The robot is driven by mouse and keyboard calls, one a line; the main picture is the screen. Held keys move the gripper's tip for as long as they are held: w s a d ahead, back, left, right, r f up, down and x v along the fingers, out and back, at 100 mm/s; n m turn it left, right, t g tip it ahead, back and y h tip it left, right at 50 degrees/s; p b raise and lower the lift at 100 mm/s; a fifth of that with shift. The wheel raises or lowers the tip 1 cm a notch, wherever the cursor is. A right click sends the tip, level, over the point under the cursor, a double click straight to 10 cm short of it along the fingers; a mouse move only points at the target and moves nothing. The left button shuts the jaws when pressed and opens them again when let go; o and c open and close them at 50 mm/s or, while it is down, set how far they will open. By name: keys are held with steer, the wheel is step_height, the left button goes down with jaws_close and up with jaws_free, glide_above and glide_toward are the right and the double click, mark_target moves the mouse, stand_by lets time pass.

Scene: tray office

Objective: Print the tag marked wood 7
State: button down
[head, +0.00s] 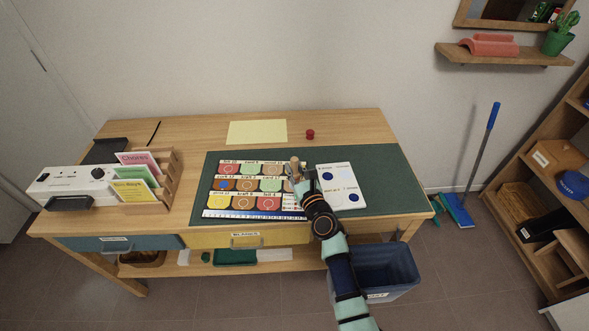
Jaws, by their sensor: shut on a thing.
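A printed sheet of colored tags (213,202) lies on the green mat (390,190), with red, yellow, tan and blue tags in rows. Labels run along its rows, too small to tell which one reads wood 7. My gripper (297,170) is over the right edge of this sheet, shut on a small tan piece (294,160) that is mostly hidden by the fingers. A white card with blue dots (342,178) lies just right of my gripper, partly behind my arm.
A white machine (70,183) and a wooden rack of colored cards (165,175) stand at the table's left. A pale yellow sheet (257,131) and a small red object (310,134) lie at the back. A blue bin (395,268) stands below the front right. The mat's right side is clear.

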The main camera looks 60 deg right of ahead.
mark_target(295, 159)
steer(key=shift+r+p, duration=3.55)
steer(key=shift+p, duration=0.15)
steer(key=shift+f, duration=0.1)
